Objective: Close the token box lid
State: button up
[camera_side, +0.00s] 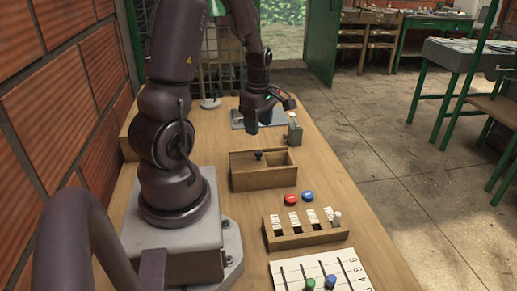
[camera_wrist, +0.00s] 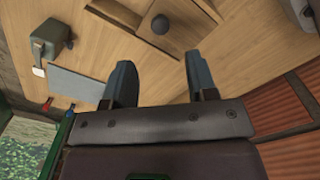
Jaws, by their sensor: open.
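The token box (camera_side: 263,182) is a low wooden box in the middle of the bench in the side view. Its wooden lid (camera_side: 240,159) lies over the left part and carries a dark round knob (camera_side: 258,155); the right part of the box is uncovered. In the wrist view, the knob (camera_wrist: 160,24) shows near the top centre, with part of the box around it cut off by the frame edge. My gripper (camera_wrist: 160,72) is open and empty, its two fingers apart and short of the knob in the picture. In the side view, my gripper is above and behind the box; its fingertips are unclear.
A grey-green device (camera_side: 294,132) stands behind the box at the right, next to a flat grey plate (camera_side: 238,122). Red (camera_side: 291,198) and blue (camera_side: 307,196) discs lie in front. Nearer are a slotted wooden rack (camera_side: 305,238) and a numbered board (camera_side: 325,268). A brick wall borders the left.

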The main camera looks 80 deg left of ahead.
aim_at(258, 151)
notch_tip(258, 151, down, 8)
jog(key=shift+f, duration=0.2)
